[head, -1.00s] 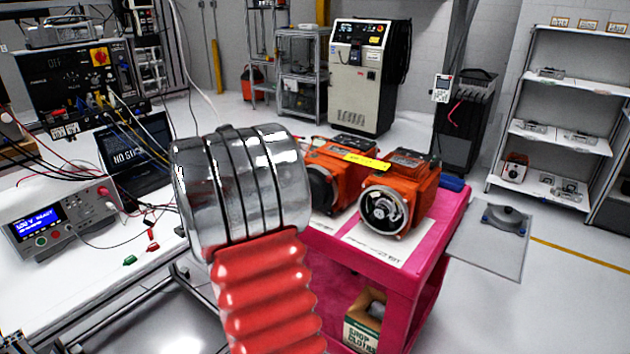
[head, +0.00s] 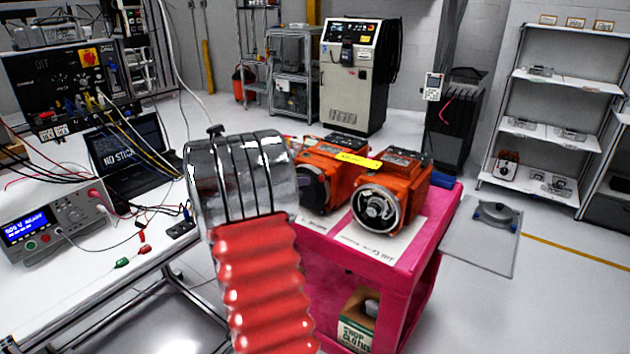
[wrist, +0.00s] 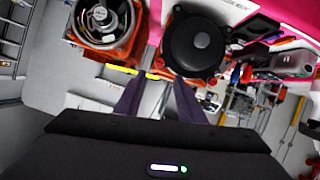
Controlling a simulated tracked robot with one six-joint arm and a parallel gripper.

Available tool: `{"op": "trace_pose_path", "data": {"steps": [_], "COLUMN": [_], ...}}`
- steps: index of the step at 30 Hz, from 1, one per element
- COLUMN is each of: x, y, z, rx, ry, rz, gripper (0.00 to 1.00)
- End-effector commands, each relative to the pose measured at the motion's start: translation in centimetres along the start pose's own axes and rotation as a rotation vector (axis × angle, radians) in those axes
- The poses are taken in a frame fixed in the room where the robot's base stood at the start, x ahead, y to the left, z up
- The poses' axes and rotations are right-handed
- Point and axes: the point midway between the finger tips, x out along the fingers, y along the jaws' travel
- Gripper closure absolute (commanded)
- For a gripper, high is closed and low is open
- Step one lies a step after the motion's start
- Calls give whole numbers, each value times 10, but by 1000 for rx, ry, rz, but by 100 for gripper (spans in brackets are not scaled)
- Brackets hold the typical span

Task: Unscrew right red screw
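In the wrist view the picture is inverted: the open motor end (wrist: 103,18) is at top left and the dark round end (wrist: 196,43) is at top centre. My gripper (wrist: 157,86) shows two dark fingers apart, with nothing between them, appearing below the motors in that picture. My arm hides it in the head view.
The pink cart (head: 425,262) has a lower shelf holding a box (head: 357,330). A yellow strip (head: 358,160) lies across the motors. Left is a white bench with a meter (head: 45,225), laptop (head: 125,160) and cables. Floor right of the cart holds a grey mat (head: 480,245).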

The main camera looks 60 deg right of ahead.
Motion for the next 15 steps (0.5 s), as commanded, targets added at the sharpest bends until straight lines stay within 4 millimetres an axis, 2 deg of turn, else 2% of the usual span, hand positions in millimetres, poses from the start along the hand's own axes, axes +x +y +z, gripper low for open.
{"op": "trace_pose_path", "data": {"steps": [15], "x": [81], "y": [1], "z": [1], "rx": [0], "ry": [-1], "rz": [2], "gripper": [64]}}
